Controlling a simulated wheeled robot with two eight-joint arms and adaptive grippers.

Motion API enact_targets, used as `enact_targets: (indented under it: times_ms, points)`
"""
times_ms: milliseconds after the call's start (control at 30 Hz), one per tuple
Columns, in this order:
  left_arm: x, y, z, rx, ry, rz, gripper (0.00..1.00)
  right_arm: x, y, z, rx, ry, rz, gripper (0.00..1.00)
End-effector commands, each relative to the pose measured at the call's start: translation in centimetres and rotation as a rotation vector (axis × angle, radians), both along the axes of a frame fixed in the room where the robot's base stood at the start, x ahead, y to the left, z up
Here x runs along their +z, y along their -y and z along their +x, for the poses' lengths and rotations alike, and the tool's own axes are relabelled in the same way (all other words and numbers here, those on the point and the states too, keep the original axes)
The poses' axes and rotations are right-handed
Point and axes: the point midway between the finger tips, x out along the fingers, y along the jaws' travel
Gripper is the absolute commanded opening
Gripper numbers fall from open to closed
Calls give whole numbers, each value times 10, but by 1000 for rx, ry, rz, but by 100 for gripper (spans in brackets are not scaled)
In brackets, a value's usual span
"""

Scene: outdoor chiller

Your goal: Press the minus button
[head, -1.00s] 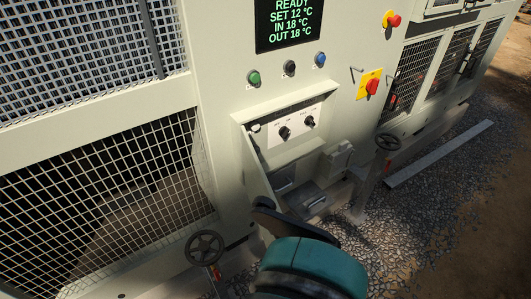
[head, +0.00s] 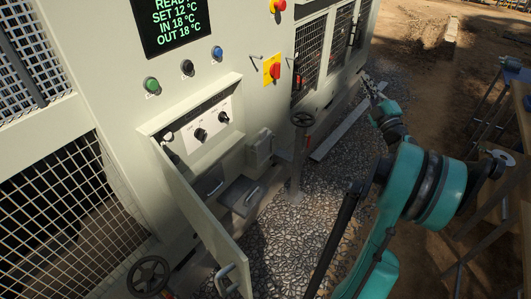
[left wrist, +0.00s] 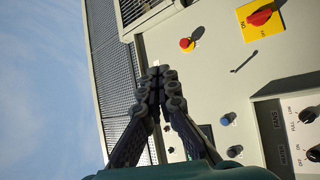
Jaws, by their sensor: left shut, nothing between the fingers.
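The control panel carries a green button (head: 151,85), a black button (head: 187,67) and a blue button (head: 217,53) in a row under the display (head: 177,22). Their labels are too small to read, so I cannot tell which is minus. The blue button (left wrist: 227,119) and black button (left wrist: 234,152) also show in the left wrist view, right of the fingers. My left gripper (head: 370,84) is at the right in the head view, apart from the buttons. In the left wrist view its fingers (left wrist: 158,85) are shut and empty. My right gripper is not seen.
A red emergency button (head: 279,6) and a red switch on a yellow plate (head: 275,69) are right of the buttons. Below, an open cabinet door (head: 205,220) sticks out beside two knobs (head: 200,134). A table (head: 510,190) is at right.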

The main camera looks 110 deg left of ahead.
Motion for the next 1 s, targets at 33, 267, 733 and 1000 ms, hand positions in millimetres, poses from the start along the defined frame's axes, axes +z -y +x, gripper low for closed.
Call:
enact_targets:
  times_ms: [33,267,733,1000]
  points:
    - [-15,2,-47,105,38,19,0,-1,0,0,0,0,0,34]
    - [-94,59,-229,574,207,113,0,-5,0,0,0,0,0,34]
    - [-255,243,-411,1326,434,247,0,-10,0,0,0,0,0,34]
    - [-269,260,-418,1388,453,256,0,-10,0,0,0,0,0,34]
